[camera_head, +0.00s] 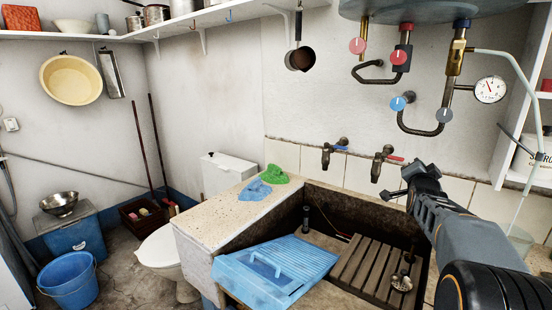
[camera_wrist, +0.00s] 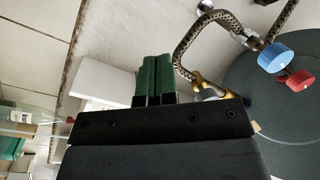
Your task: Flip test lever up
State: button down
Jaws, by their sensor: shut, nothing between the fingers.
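My gripper (camera_head: 416,176) is in front of the wall taps, below the boiler pipes, in the head view. In the wrist view its two green fingers (camera_wrist: 153,75) are pressed together with nothing between them. The grey boiler (camera_head: 405,10) hangs at the top right with a red-knobbed valve (camera_head: 398,57), a pink knob (camera_head: 357,46), a blue knob (camera_head: 397,103) and a grey knob (camera_head: 443,115) on its pipework. I cannot tell which part is the test lever. My gripper appears apart from these fittings. The wrist view shows a blue knob (camera_wrist: 272,58) and a red one (camera_wrist: 293,80).
A pressure gauge (camera_head: 489,89) and a pale hose (camera_head: 512,65) are right of the pipes. Two wall taps (camera_head: 329,153) (camera_head: 380,162) stand above the stone trough (camera_head: 292,218). A blue washboard (camera_head: 275,268) and wooden slats (camera_head: 372,270) lie there. A shelf is at the right.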

jog(key=s+a+f+n+g+y+p, duration=0.55)
jog(key=s+a+f+n+g, duration=0.3)
jog(key=s+a+f, duration=0.4)
jog(key=s+a+r+n+g+y+p, duration=0.1)
jog(key=s+a+p, duration=0.3)
jog(key=s, duration=0.5)
jog(key=s+a+r+n+g+y+p, duration=0.1)
jog(key=s+a+r+n+g+p, duration=0.3)
jog(key=s+a, duration=0.5)
jog(key=shift+s+a+r+p, duration=0.15)
jog(key=shift+s+r+p, duration=0.25)
jog(key=shift+s, duration=0.1)
